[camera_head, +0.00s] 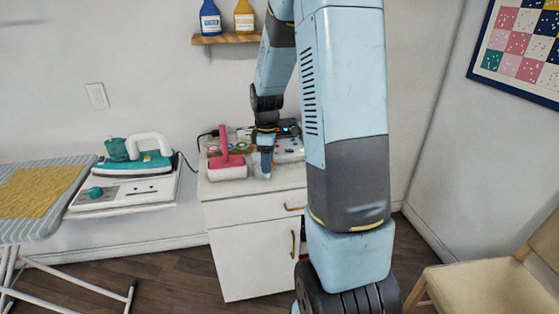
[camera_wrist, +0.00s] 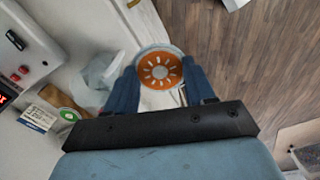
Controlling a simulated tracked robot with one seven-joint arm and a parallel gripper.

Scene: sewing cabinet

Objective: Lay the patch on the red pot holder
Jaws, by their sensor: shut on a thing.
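The patch (camera_wrist: 160,72) shows in the wrist view as an orange disc with white ray-like marks and a pale grey rim. It sits between the two blue fingers of my gripper (camera_wrist: 161,84), which is shut on it. In the head view my gripper (camera_head: 266,166) points down over the front part of the white cabinet top, right of a pink-handled roller. The patch cannot be made out clearly there. I cannot pick out a red pot holder in either view.
The white cabinet (camera_head: 245,243) carries the pink-handled roller (camera_head: 225,150), small round coloured pieces and a dark device behind. An iron (camera_head: 140,160) stands on a white base at left. An ironing board with a yellow cloth (camera_head: 38,190) is far left. A chair (camera_head: 490,283) stands at right.

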